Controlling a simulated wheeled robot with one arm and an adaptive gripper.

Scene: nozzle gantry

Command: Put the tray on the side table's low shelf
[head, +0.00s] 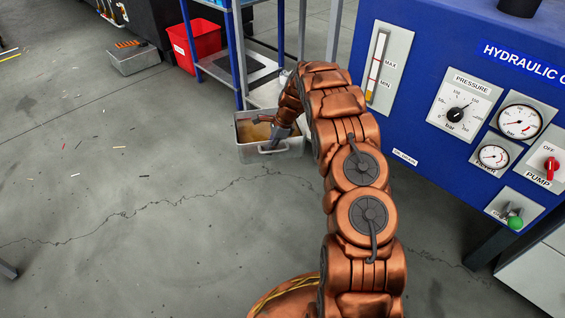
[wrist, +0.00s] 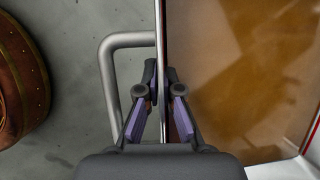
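The tray (head: 243,153) is a grey, open box with brown contents. It stands on the floor in the head view, in front of the side table. In the wrist view its wall (wrist: 162,20) runs up between my fingers, with a grey loop handle (wrist: 108,75) on the left and the brown inside on the right. My gripper (wrist: 161,82) has one finger on each side of this wall, and the tips appear to press on it. The side table (head: 237,55) has blue and grey posts. Its low shelf (head: 222,72) shows partly, behind the tray.
A blue hydraulic unit (head: 440,35) with gauges and knobs stands close on the right. A red bin (head: 205,38) and a grey box (head: 135,62) stand at the back left. The floor (head: 130,230) on the left is broad and open, with small scattered scraps.

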